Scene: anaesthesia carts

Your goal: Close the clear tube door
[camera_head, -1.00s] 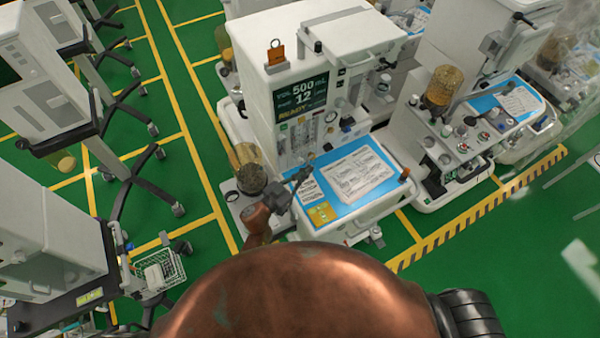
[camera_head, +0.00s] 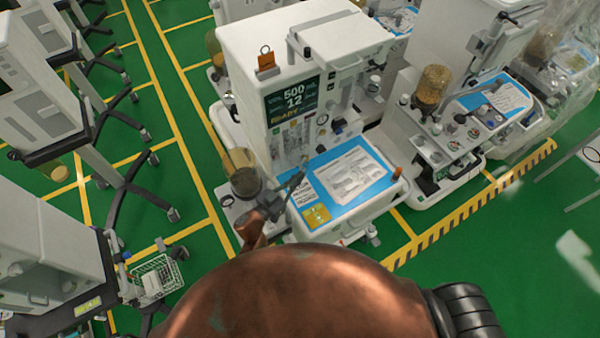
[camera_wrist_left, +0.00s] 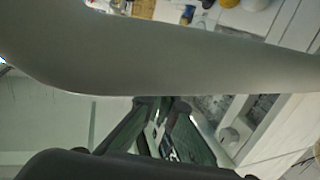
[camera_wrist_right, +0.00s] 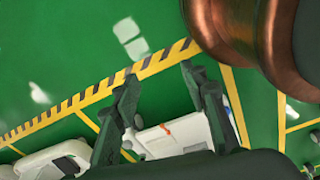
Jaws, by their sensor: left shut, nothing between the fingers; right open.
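The anaesthesia machine (camera_head: 235,55) stands ahead with a bank of clear flow tubes (camera_head: 290,146) below its dark display. I cannot make out the clear door's edge or how far it stands open. My left gripper (camera_head: 297,182) is shut and empty, in front of the lower tubes by the left edge of the blue worktop. In the left wrist view its dark fingers (camera_wrist_left: 165,125) show together under a broad grey band that I cannot identify. My right gripper (camera_wrist_right: 163,85) shows only in the right wrist view, open and empty over the floor and a white cart part.
A blue worktop (camera_head: 375,202) with printed sheets juts out beside my left gripper. An amber canister (camera_head: 241,172) stands just left of it. Another machine (camera_head: 440,150) is at right, and grey carts (camera_head: 45,255) are at left. Green floor is free at lower right.

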